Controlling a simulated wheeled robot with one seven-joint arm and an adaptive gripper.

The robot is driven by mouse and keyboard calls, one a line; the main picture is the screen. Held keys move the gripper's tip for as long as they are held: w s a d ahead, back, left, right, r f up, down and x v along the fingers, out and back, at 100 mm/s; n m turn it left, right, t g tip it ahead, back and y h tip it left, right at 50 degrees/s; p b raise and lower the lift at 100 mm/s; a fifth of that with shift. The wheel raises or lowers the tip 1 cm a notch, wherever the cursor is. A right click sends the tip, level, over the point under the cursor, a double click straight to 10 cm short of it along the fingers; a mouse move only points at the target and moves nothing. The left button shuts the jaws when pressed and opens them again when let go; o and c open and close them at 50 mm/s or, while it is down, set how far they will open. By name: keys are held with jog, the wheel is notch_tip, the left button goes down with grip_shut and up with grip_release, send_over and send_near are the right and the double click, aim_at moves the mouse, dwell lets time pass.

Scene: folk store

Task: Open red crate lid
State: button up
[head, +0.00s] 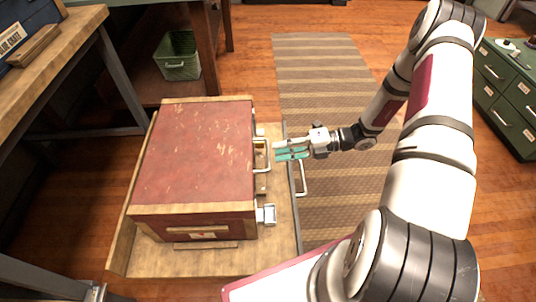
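The red crate (190,228) sits on a wooden platform in the left-middle of the head view. Its red lid (200,150), scuffed and edged with pale wood, lies flat and closed on top. A metal handle (263,160) and a latch-like bracket (268,214) stick out from its right side. My gripper (278,151) is just right of the handle, with teal finger pads pointing left at the crate. The fingers look slightly apart with nothing seen between them. Whether a fingertip touches the handle cannot be told.
The wooden platform (282,238) has a metal rail (301,180) on its right side. A striped rug (325,75) lies beyond. A workbench (60,50) stands at left, with a green basket (178,58) behind. A green drawer cabinet (508,95) stands at right.

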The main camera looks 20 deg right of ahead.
aim_at(268, 151)
jog(key=shift+b+x, duration=0.5)
jog(key=shift+x, duration=1.75)
grip_shut()
